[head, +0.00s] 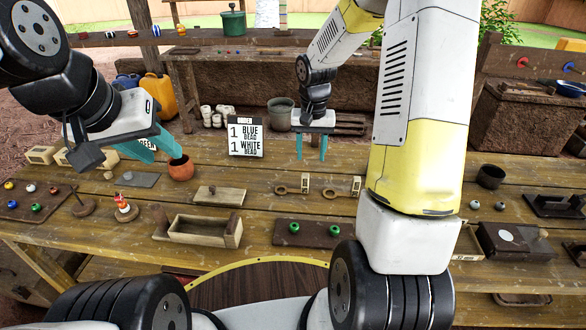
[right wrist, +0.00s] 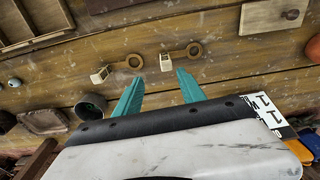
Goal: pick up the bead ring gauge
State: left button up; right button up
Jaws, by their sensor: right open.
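Two similar wooden pieces, each a flat ring on a short stem with a pale block at the end, lie on the table. One ring piece (head: 282,190) is left of the other ring piece (head: 329,193); I cannot tell which is the bead ring gauge. They also show in the right wrist view, beyond the fingers, as the right-hand ring piece (right wrist: 193,50) and left-hand ring piece (right wrist: 133,61). My right gripper (head: 311,156) is open, empty, pointing down above the table behind them. My left gripper (head: 165,157) looks open, beside a terracotta cup (head: 181,169).
A lidless wooden box (head: 200,232) and a dark board with green beads (head: 306,233) lie in front. An order card (head: 245,137) stands behind. A dark cup (head: 490,176) and dark box (head: 512,243) are at right. Bare planks surround the ring pieces.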

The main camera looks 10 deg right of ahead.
send_over(305, 184)
jog(key=w+d, duration=0.1)
jog(key=shift+m+g, duration=0.3)
jog(key=shift+g, duration=0.1)
notch_tip(305, 184, down, 6)
jog(key=shift+w+d+r, duration=0.1)
jog(key=shift+d, duration=0.05)
jog(key=f, duration=0.5)
jog(key=a+f, duration=0.1)
jog(key=f, duration=0.2)
grip_shut()
